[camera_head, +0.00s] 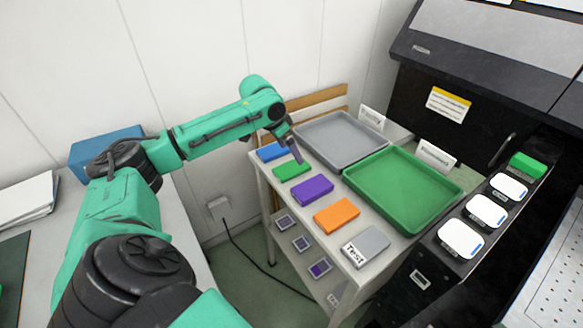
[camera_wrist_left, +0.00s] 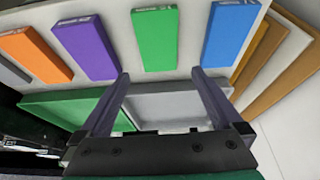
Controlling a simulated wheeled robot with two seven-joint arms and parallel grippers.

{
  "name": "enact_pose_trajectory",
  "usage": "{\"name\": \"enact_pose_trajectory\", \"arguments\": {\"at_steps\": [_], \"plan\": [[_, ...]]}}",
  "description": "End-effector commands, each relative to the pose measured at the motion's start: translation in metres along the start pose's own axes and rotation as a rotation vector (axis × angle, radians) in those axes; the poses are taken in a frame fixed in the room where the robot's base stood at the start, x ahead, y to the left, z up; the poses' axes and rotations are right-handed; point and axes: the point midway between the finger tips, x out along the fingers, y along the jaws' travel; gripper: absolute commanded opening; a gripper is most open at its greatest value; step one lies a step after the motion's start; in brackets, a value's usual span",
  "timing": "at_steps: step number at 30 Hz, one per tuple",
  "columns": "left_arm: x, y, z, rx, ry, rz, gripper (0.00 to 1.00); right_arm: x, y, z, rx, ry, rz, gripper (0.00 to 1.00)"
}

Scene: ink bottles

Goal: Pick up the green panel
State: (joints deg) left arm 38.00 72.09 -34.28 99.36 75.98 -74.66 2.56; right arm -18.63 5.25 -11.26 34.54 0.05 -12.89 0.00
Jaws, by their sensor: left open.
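The green panel (camera_head: 292,170) lies flat on the white cart top, between the blue panel (camera_head: 273,151) and the purple panel (camera_head: 312,189). My left gripper (camera_head: 298,158) is above the cart, close over the green panel, pointing down and partly covering its edge. In the left wrist view the two fingers (camera_wrist_left: 160,73) are apart and empty. The green panel (camera_wrist_left: 156,38) shows just beyond the fingertips, roughly centred between them. I cannot tell the exact height of the gap. My right gripper is not in view.
An orange panel (camera_head: 337,215) and a grey labelled panel (camera_head: 365,247) continue the row. A grey tray (camera_head: 341,139) and a green tray (camera_head: 403,190) stand behind it. A dark machine (camera_head: 470,90) stands at the right, with white pieces and a green block (camera_head: 528,165) on its ledge.

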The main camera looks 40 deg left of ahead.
Motion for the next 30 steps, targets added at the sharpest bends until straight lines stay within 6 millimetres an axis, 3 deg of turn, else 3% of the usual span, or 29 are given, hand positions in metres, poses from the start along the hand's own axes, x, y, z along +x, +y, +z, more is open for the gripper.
{"name": "enact_pose_trajectory", "arguments": {"at_steps": [2, 9, 18, 30], "plan": [[0.009, 0.001, 0.001, 0.001, -0.002, 0.001, 1.0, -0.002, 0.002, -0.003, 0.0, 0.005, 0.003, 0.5], [0.051, 0.006, 0.007, 0.0, 0.0, 0.001, 1.0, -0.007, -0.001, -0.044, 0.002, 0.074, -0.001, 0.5], [0.058, 0.005, 0.008, 0.002, -0.001, -0.002, 1.0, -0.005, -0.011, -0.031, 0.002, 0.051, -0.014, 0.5], [0.059, 0.006, 0.008, 0.003, -0.001, 0.0, 1.0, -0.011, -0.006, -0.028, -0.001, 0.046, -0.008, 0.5]]}}
